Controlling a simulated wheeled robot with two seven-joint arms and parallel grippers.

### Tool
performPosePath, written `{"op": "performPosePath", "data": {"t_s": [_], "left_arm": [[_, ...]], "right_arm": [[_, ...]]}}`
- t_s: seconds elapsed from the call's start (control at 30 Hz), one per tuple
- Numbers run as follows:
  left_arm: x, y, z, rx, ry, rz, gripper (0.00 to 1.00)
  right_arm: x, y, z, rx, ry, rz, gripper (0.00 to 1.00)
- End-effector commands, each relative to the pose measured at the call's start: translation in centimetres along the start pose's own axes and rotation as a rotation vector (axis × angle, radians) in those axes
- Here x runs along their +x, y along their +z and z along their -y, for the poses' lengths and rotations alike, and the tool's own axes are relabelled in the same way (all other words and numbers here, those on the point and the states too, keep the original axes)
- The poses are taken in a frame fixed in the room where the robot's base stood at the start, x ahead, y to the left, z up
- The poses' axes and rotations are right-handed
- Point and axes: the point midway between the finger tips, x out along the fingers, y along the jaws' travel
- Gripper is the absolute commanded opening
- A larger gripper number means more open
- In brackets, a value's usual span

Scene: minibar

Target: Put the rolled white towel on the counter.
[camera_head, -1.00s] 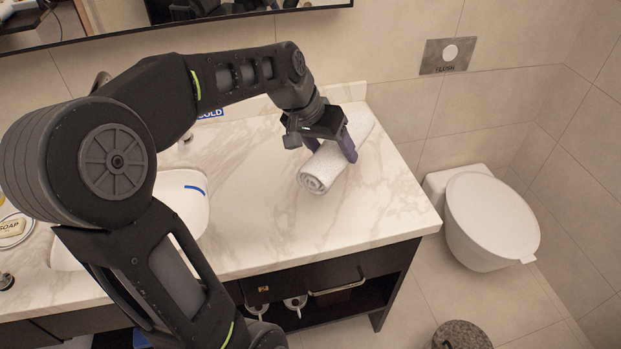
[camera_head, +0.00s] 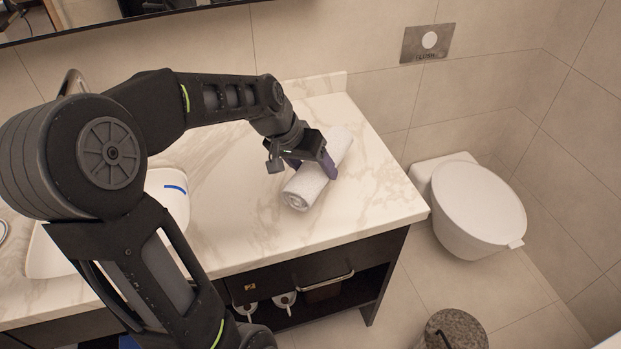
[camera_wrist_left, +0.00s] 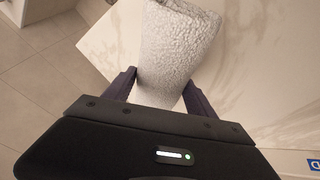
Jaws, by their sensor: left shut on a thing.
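The rolled white towel (camera_head: 305,187) is over the right part of the marble counter (camera_head: 240,215), lying slantwise with its rolled end toward the front. It appears to be at or very near the counter surface; I cannot tell whether it touches. My left gripper (camera_head: 309,168) is shut around the towel's middle from above, one finger on each side. In the left wrist view the towel (camera_wrist_left: 178,50) runs between the two dark fingers (camera_wrist_left: 160,92), with the counter (camera_wrist_left: 255,75) behind it. My right gripper is not in view.
A sink basin (camera_head: 168,200) is set in the counter to the left, partly behind my arm. A toilet (camera_head: 478,205) stands right of the counter, and a round bin (camera_head: 455,330) is on the floor in front. The counter around the towel is clear.

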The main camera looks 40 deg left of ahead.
Motion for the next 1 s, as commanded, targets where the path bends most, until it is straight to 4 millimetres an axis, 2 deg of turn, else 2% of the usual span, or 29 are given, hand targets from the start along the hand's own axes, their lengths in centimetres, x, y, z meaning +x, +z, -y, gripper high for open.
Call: {"op": "performPosePath", "data": {"t_s": [0.1,0.43,0.7,1.0], "left_arm": [[0.9,0.3,0.2,0.000,0.001,-0.001,0.16],[1.2,0.5,0.3,0.000,0.001,-0.001,0.16],[4.1,1.7,1.1,-0.001,0.001,0.000,0.16],[4.3,1.7,1.1,0.001,0.001,-0.003,0.16]], "right_arm": [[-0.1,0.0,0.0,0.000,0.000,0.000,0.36],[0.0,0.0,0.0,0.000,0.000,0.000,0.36],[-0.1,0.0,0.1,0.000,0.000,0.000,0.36],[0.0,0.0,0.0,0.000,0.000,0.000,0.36]]}}
